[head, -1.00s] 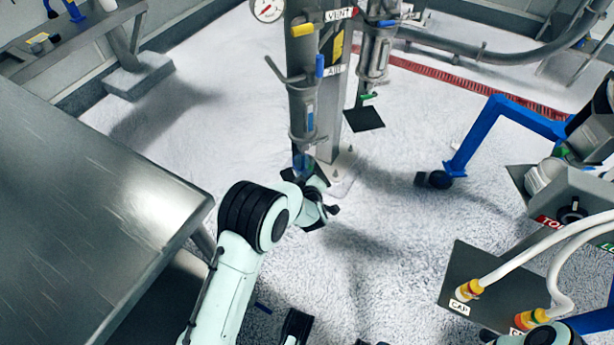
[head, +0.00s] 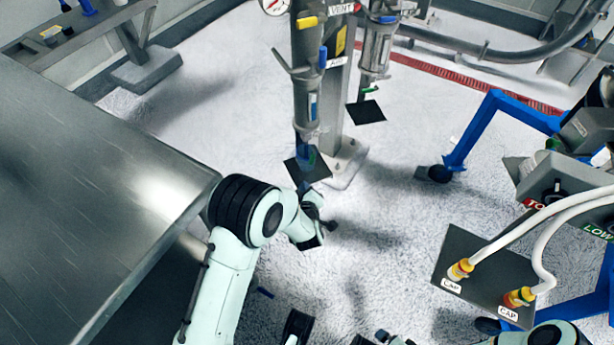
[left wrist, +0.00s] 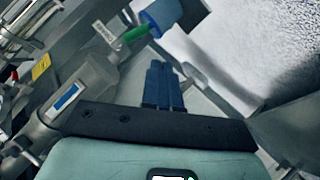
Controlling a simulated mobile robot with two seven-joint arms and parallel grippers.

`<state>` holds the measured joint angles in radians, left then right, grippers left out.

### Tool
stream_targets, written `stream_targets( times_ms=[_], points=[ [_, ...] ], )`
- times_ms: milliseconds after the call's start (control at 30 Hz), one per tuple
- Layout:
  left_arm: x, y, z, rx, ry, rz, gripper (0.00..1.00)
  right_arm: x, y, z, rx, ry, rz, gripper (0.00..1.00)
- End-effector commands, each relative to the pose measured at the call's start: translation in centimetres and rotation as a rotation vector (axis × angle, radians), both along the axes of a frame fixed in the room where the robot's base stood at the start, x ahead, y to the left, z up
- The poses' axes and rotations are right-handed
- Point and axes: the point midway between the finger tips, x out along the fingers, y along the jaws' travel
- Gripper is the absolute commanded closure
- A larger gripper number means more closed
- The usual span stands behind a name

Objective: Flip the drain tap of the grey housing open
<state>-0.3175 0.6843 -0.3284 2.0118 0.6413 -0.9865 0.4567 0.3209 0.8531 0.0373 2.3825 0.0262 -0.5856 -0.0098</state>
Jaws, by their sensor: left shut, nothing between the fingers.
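The grey housing (head: 308,75) hangs upright on the post in the head view, with a sight window on its bowl. In the left wrist view the housing (left wrist: 85,85) lies slanted at the left. A green drain tap (left wrist: 133,35) shows at its lower end, beside a blue cylindrical part (left wrist: 162,14). I cannot tell the tap's position. My left gripper (left wrist: 161,68) is shut and empty, its blue fingers together, just short of the blue part and apart from it in the picture.
A black plate (head: 308,170) sits under the housing. A second housing (head: 376,50) with another black plate (head: 366,112) stands to the right. A steel table (head: 90,200) fills the left. A blue-legged frame (head: 475,140) and white hoses (head: 540,215) are at the right. Floor between is clear.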

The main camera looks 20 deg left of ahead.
Motion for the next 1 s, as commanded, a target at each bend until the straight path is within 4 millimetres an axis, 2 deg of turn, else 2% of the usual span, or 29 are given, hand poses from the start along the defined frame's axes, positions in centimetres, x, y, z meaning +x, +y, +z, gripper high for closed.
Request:
stream_targets(
  times_ms=[100,300,1000],
  points=[
    [-1.7,-0.7,0.4,-0.002,0.001,-0.003,1.0,-0.5,0.2,0.4,0.006,0.014,0.005,0.03],
    [-2.9,-1.0,0.5,-0.001,-0.001,-0.002,1.0,-0.9,0.4,0.6,0.011,0.023,0.008,0.03],
    [-3.0,-1.0,0.4,-0.001,0.0,-0.001,1.0,-1.0,0.4,0.5,0.012,0.026,0.009,0.03]
  ],
)
